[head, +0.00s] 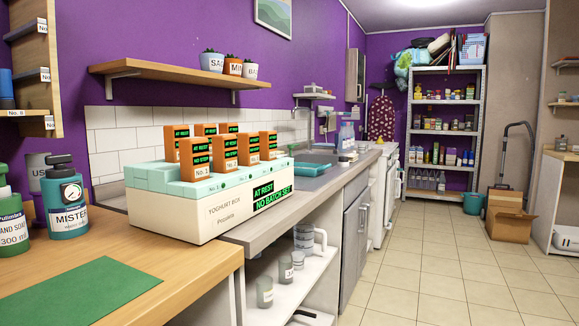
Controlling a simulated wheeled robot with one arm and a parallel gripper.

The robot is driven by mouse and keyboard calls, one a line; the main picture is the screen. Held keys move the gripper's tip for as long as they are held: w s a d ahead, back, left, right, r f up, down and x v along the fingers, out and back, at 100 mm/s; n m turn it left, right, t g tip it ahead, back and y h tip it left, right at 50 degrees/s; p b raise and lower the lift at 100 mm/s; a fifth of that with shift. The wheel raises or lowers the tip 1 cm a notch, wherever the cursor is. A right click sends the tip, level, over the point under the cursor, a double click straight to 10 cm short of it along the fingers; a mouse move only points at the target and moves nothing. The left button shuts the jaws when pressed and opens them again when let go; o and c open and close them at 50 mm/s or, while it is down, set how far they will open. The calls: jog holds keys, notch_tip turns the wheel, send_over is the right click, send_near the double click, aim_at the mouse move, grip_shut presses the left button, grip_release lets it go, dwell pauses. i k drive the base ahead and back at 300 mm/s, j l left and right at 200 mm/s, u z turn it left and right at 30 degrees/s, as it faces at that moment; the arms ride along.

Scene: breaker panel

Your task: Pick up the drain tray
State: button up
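A shallow teal tray (308,169) lies on the grey counter, just behind the yoghurt box and in front of the sink (322,157). It is the only tray-like thing I make out there, and I see no label on it. Its left end is partly hidden by the yoghurt box. My gripper is not in view.
The cream yoghurt box (222,214), with several orange units on top, fills the near counter. A teal mister (67,208) and a green mat (85,292) are on the wooden worktop at left. The tiled floor (400,270) at right is clear up to a cardboard box (509,226).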

aim_at(304, 167)
jog(key=i+l, duration=0.2)
jog(key=i, duration=0.2)
jog(key=i+l, duration=0.2)
jog(key=i, duration=0.25)
jog(key=i+l, duration=0.25)
jog(key=i, duration=0.15)
jog(key=i+l, duration=0.2)
jog(key=i, duration=0.25)
jog(key=i+l+u, duration=0.5)
jog(key=l+u, duration=0.15)
jog(key=l, duration=0.15)
